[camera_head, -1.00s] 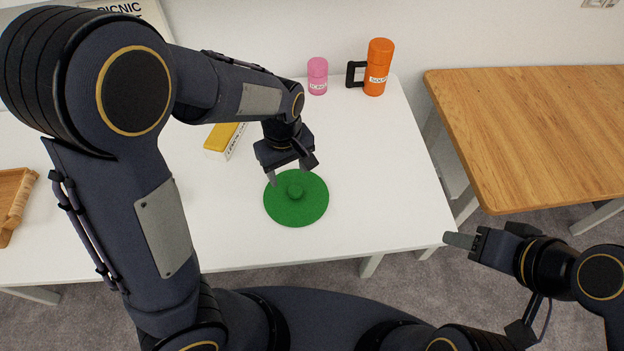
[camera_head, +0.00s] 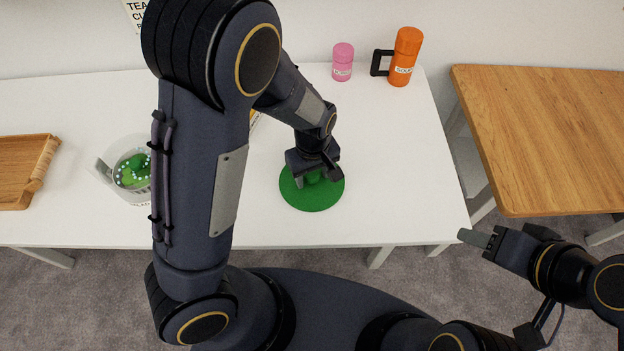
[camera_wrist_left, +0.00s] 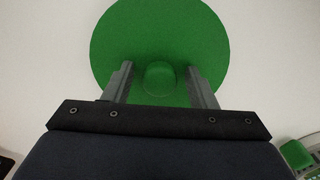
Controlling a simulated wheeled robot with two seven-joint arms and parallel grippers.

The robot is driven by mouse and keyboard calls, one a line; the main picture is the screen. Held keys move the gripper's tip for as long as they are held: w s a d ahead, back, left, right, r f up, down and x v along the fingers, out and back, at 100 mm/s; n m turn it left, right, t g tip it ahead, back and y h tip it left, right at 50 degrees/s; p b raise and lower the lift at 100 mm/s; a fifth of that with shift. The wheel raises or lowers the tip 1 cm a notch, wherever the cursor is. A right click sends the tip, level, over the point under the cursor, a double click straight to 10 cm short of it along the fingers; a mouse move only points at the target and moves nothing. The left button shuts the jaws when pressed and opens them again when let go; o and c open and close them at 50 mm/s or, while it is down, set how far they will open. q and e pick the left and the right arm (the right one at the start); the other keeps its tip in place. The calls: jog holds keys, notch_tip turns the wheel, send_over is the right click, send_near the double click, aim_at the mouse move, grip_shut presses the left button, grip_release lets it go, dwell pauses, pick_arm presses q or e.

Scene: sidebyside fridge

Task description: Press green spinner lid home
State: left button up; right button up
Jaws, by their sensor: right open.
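The green lid (camera_head: 312,198), a flat round disc with a central knob, lies on the white table. My left gripper (camera_head: 318,172) is right over it, pointing down. In the left wrist view the fingers of my left gripper (camera_wrist_left: 162,85) straddle the green knob (camera_wrist_left: 160,76), open, with a gap on each side. A clear spinner bowl (camera_head: 104,177) with green and white contents stands to the left, partly hidden behind my left arm; the lid is apart from it. My right gripper (camera_head: 485,238) is open and empty beyond the table's front right corner.
A pink canister (camera_head: 343,62) and an orange flask (camera_head: 405,57) stand at the back right of the white table (camera_head: 400,190). A wooden tray (camera_head: 25,170) is at the far left. A separate wooden table (camera_head: 550,140) is at right. The table right of the lid is clear.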

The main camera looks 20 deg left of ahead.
aim_at(312, 176)
pick_arm(q)
jog(key=c, duration=0.9)
jog(key=shift+r, duration=0.1)
jog(key=shift+r, duration=0.6)
jog(key=r, duration=0.2)
jog(key=shift+s+r, duration=0.2)
jog(key=shift+r, duration=0.1)
jog(key=s+a+r+p, duration=0.3)
jog(key=s+r, duration=0.6)
jog(key=s, duration=0.4)
jog(key=shift+s+a, duration=0.15)
